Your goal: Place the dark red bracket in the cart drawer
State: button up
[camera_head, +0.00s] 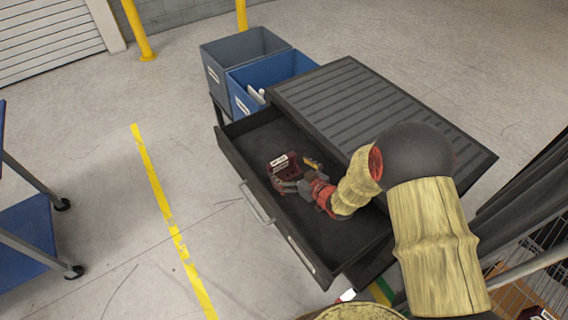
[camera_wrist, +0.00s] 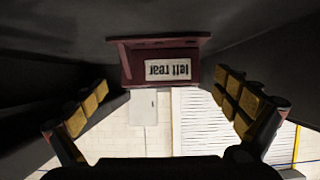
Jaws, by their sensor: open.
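The dark red bracket (camera_head: 282,162) is inside the open cart drawer (camera_head: 262,205), near the drawer's left part. My gripper (camera_head: 299,178) reaches down into the drawer at the bracket. In the wrist view, the bracket (camera_wrist: 160,62) lies ahead, between the open yellow-padded fingers, with a visible gap on both sides. It appears to rest on the dark drawer floor. My fingers partly hide it in the head view.
The cart's ribbed dark top (camera_head: 345,100) stands behind the drawer. A grey bin (camera_head: 232,62) and a blue bin (camera_head: 243,90) are at its far left. The drawer front has a handle (camera_head: 256,203). A blue shelf cart (camera_head: 28,235) stands at left. Much of the drawer floor is bare.

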jog(key=p+v, duration=0.1)
jog(key=v, duration=0.6)
jog(key=shift+s+p, duration=0.1)
jog(key=shift+p, duration=0.2)
jog(key=shift+r, duration=0.1)
